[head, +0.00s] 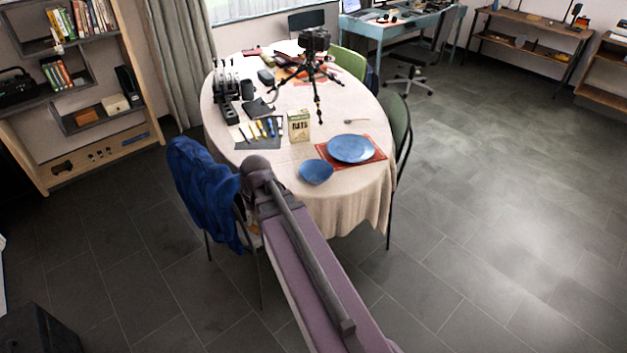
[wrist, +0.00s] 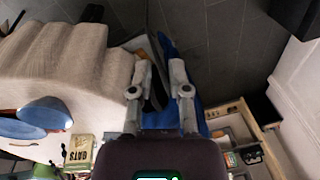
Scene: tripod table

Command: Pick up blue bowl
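The blue bowl (head: 316,172) sits on the white-clothed round table (head: 275,168), near its front edge and just left of a blue plate. In the wrist view the bowl (wrist: 46,112) is at the left, well to the side of my gripper (wrist: 160,63). My gripper's two fingers are apart with nothing held between them. In the head view my arm reaches to the table's front left edge, and the fingers are hidden there.
The blue plate (head: 351,148) lies on a red placemat (head: 375,160) beside the bowl. An oats box (head: 299,126) and a tripod (head: 316,75) stand behind. A chair with a blue jacket (head: 200,190) is close left of my arm. A green chair (head: 398,125) is at right.

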